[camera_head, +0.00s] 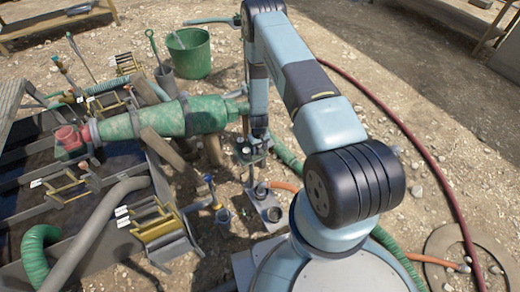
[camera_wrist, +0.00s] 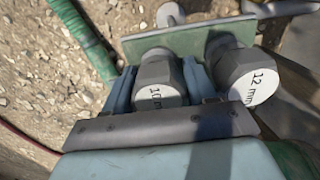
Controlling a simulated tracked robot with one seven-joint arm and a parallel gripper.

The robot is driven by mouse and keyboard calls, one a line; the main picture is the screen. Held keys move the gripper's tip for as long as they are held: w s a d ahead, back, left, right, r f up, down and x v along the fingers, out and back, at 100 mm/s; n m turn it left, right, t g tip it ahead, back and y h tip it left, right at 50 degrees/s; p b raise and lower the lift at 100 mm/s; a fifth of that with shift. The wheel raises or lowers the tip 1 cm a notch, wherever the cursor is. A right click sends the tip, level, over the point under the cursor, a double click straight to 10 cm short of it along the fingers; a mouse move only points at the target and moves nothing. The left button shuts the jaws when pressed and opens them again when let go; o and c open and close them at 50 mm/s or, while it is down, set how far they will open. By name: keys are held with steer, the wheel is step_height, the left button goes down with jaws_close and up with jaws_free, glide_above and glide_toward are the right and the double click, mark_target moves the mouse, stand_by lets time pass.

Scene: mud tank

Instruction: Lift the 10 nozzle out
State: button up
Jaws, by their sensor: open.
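In the wrist view the 10 nozzle (camera_wrist: 161,88) is a grey, faceted cap with a pale end face marked "10" and a partly covered unit. It sits against a green plate (camera_wrist: 180,40). My gripper (camera_wrist: 158,78) is open, with one blue-grey finger on each side of this nozzle; I cannot tell whether either finger touches it. The nozzle's lower part is hidden. The 12 mm nozzle (camera_wrist: 248,77) stands just right of the right finger. In the head view my gripper (camera_head: 254,150) points down beside the green cylinder, and the nozzles there are too small to tell.
In the head view a green cylinder (camera_head: 175,118) lies left of my gripper. Holders with round sockets (camera_head: 268,205) stand below it. A green bucket (camera_head: 188,54) is at the back. A dark red hose (camera_head: 425,150) crosses the gravel on the right, which is mostly free.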

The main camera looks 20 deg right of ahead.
steer(key=shift+c, duration=0.5)
steer(key=c, duration=0.7)
steer(key=shift+o, duration=0.2)
steer(key=shift+r, duration=0.15)
steer(key=shift+r, duration=0.3)
step_height(320, 180, up, 2)
steer(key=shift+r, duration=0.2)
steer(key=s+a+r, duration=0.2)
steer(key=s+r, duration=0.7)
steer(key=s, duration=0.4)
steer(key=shift+s+a+r, duration=0.35)
steer(key=shift+s+r, duration=0.05)
